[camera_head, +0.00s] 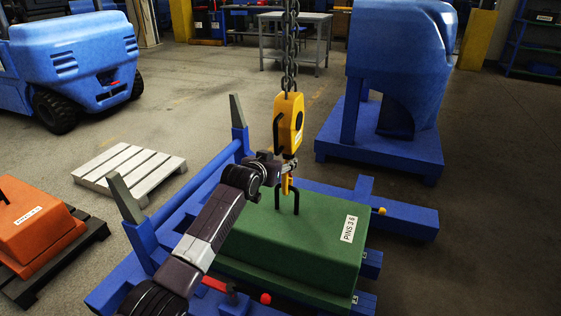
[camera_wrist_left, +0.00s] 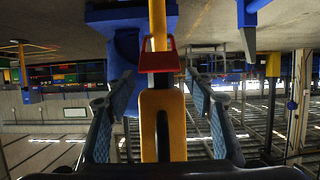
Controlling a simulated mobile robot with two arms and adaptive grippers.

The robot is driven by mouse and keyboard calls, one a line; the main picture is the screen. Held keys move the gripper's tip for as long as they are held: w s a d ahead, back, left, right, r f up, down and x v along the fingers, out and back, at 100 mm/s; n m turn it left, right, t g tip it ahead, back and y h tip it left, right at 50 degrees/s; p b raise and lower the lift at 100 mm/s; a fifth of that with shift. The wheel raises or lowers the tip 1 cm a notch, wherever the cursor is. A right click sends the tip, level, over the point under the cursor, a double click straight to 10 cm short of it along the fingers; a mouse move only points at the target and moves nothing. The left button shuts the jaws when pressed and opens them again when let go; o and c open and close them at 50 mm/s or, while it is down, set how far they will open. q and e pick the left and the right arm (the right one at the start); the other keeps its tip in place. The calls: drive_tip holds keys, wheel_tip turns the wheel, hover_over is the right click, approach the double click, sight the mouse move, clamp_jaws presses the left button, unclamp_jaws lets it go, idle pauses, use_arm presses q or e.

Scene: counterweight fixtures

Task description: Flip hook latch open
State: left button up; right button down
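A yellow hook block (camera_head: 289,124) hangs on a chain above a green weight (camera_head: 290,238) labelled PINS 3.6. Its hook (camera_head: 289,185) reaches down near the dark lifting loop on top of the weight; whether they are engaged I cannot tell. My left gripper (camera_head: 284,166) is at the lower end of the block. In the left wrist view the gripper (camera_wrist_left: 160,92) is open, one finger on each side of the yellow block (camera_wrist_left: 176,120), with gaps visible. The red latch (camera_wrist_left: 158,61) lies across the hook just beyond the fingertips. My right gripper is not in view.
The weight rests on a blue frame (camera_head: 400,214) with upright posts. The chain (camera_head: 289,50) rises above the block. An orange weight (camera_head: 32,220) stands at left, a pale pallet (camera_head: 128,170) behind it. A blue forklift (camera_head: 75,55) and blue machine (camera_head: 400,60) stand farther back.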

use_arm(q)
drive_tip(key=v, duration=1.2)
idle(0.4)
